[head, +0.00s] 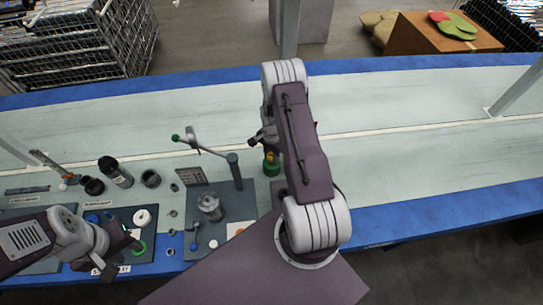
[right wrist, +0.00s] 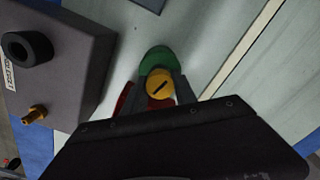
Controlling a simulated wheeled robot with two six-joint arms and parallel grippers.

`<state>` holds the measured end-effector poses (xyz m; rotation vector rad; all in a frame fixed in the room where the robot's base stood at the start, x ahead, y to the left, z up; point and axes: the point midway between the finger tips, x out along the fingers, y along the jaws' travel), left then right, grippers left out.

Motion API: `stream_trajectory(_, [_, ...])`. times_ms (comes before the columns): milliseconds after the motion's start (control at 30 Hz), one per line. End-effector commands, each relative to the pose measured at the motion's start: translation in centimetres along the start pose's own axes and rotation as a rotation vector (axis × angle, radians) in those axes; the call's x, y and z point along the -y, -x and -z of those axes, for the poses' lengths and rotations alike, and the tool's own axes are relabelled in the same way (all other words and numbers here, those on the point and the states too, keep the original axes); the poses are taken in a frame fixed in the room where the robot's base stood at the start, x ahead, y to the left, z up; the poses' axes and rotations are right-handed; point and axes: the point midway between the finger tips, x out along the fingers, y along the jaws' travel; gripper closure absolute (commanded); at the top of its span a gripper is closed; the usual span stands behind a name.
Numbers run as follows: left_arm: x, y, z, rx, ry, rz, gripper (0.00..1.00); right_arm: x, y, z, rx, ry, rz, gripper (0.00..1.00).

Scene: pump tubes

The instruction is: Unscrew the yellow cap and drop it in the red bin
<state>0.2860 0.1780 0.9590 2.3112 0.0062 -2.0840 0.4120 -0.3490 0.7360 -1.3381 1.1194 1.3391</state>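The yellow cap (right wrist: 160,83), round with a dark slot across its top, sits against a green body (right wrist: 155,60) in the right wrist view. In the head view the yellow cap (head: 270,156) and green part (head: 271,168) stand just left of my right arm. My right gripper (right wrist: 161,86) has a grey finger on each side of the cap. Whether the fingers press on it cannot be told. Red patches (right wrist: 125,100) show beside the fingers; they are too covered to identify as the red bin. My left gripper (head: 128,256) is open over the left board and looks empty.
A grey box (right wrist: 65,55) with a black knob and brass fitting stands close by in the right wrist view. A grey board (head: 235,215) carries a post with a green-tipped arm. Dark cylinders (head: 115,170) stand at left. The table's right half (head: 430,160) is clear.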

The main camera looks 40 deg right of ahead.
Motion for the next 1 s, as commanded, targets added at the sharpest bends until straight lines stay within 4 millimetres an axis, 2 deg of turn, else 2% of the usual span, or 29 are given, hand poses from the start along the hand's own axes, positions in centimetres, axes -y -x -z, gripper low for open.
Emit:
stream_trajectory(267, [0.00,0.00,0.00,0.000,0.000,0.000,0.64,-0.01,0.00,-0.01,0.000,0.004,0.000,1.00])
stream_trajectory(533, [0.00,0.01,0.00,0.000,0.000,0.000,0.64,0.00,0.00,-0.01,0.000,0.301,-0.001,1.00])
stream_trajectory(567, [0.00,0.01,0.00,0.000,0.000,0.000,0.64,-0.01,0.00,-0.01,0.000,0.305,-0.001,0.69])
stream_trajectory(667, [0.00,0.01,0.00,0.000,0.000,0.000,0.64,-0.01,0.00,-0.01,0.000,0.302,-0.001,0.97])
stream_trajectory(700, [0.00,0.01,0.00,0.000,0.000,0.000,0.64,-0.01,0.00,-0.01,0.000,0.301,-0.001,1.00])
stream_trajectory(1000, [0.00,0.03,0.00,0.000,0.000,0.000,0.64,-0.01,0.02,-0.01,0.000,0.298,-0.001,1.00])
